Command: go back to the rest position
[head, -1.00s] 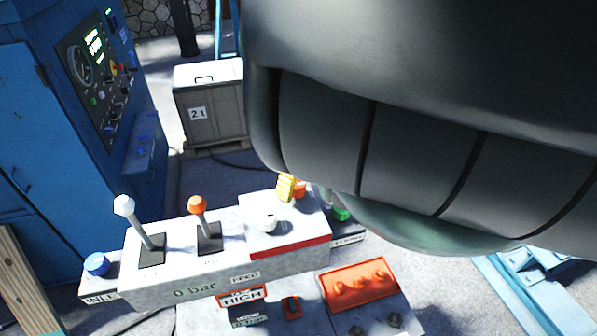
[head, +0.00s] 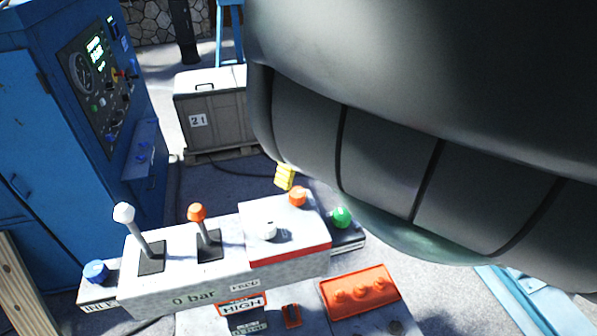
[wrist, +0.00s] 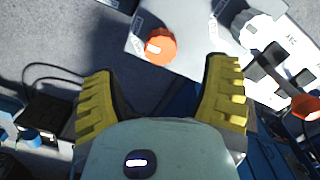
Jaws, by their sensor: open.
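My gripper (wrist: 160,98) shows in the wrist view with its two yellow ribbed fingers spread apart and nothing between them. In the head view only one yellow finger (head: 285,177) shows, just behind the control console; my arm hides the rest. The orange knob (head: 297,196) on the console's right part stands close to that finger. In the wrist view the orange knob (wrist: 160,46) lies beyond the fingertips, apart from them. The white knob (head: 265,230) sits to its left in the head view.
The console (head: 190,290) carries a white-knobbed lever (head: 124,212) and an orange-knobbed lever (head: 197,212). A green knob (head: 341,217) and a blue knob (head: 96,271) sit at its ends. A blue cabinet (head: 60,160) stands left; a grey crate (head: 212,110) stands behind.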

